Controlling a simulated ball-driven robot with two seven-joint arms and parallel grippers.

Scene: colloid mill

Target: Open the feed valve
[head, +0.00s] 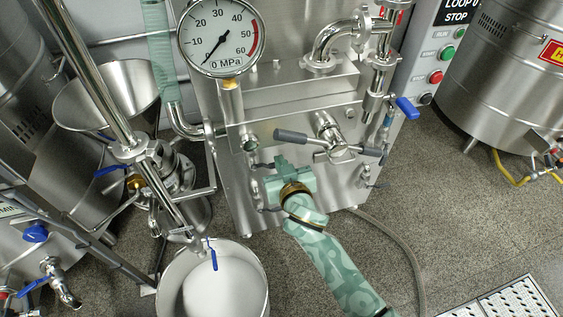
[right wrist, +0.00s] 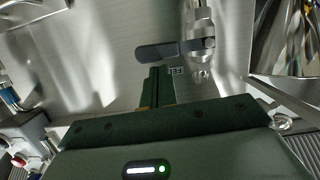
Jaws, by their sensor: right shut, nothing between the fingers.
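My right gripper (head: 281,161) is shut and empty in front of the steel mill housing. A steel hub with a spoked handle (head: 335,150) and dark grey grips is on the housing; its left grip (head: 291,137) is just above my fingertips. In the right wrist view the shut fingers (right wrist: 155,80) point at a grey grip (right wrist: 172,50), apparently with a small gap. Blue-levered valves show below the hopper (head: 110,169), at the right pipe (head: 407,108) and above the bucket (head: 212,255). My left gripper is not in view.
A pressure gauge (head: 220,38) stands above the housing. A steel hopper (head: 108,95) and pipes crowd the left. A control panel (head: 440,55) and a steel tank (head: 510,80) are right. The floor at lower right is mostly free.

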